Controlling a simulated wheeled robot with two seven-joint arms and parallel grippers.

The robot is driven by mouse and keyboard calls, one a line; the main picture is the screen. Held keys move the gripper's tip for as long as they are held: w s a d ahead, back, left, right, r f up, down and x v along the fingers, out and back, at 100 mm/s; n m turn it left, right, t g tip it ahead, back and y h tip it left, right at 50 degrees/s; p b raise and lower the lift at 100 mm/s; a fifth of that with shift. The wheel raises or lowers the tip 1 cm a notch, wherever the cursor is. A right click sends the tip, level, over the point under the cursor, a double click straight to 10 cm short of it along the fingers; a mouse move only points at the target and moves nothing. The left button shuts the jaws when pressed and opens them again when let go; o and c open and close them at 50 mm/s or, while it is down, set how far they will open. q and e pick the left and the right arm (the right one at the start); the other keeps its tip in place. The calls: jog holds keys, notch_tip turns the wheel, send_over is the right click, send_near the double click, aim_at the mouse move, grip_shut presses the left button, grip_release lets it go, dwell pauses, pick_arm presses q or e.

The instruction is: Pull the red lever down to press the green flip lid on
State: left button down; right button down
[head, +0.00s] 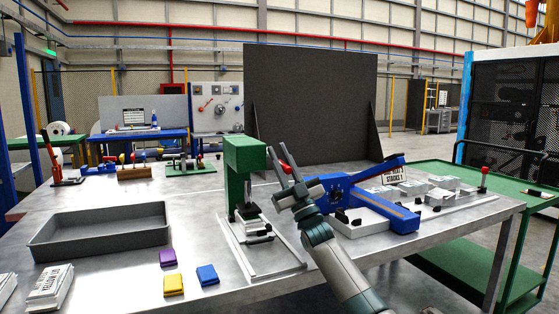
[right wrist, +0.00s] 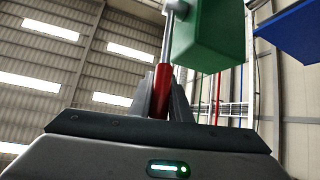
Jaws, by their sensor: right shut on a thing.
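The green press (head: 245,160) stands upright on the metal table, on a pale base plate. My right gripper (head: 280,168) is shut on the lever's red grip. In the right wrist view the red grip (right wrist: 162,92) sits between the two fingers, with its steel rod running up beside the green press head (right wrist: 207,35). A white and black piece (head: 254,226) is under the press head; I cannot make out a green flip lid on it. My left gripper is out of view.
A grey tray (head: 100,233) is left of the press. Purple (head: 168,257), yellow (head: 173,285) and blue (head: 207,275) pieces lie in front. A blue device (head: 362,200) stands close right of my right gripper. A dark panel (head: 312,105) stands behind.

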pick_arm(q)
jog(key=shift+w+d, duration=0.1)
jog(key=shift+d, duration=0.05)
pick_arm(e)
jog(key=shift+w+a+f, duration=0.1)
jog(key=shift+a+f, duration=0.1)
jog(key=shift+f, duration=0.6)
jog(key=c, duration=1.7)
grip_release()
jog(key=shift+o, duration=0.2)
jog(key=shift+w, duration=0.15)
jog(key=shift+r, duration=0.25)
jog(key=shift+d, duration=0.1)
jog(key=shift+s+d+f, duration=0.15)
jog(key=shift+s+f, duration=0.25)
jog(key=shift+f, duration=0.1)
jog(key=shift+v, duration=1)
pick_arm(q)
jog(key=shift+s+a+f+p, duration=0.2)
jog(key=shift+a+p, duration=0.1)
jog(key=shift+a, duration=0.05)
pick_arm(e)
jog(key=s+d, duration=0.6)
jog(key=s, duration=0.4)
jog(key=shift+d, duration=0.3)
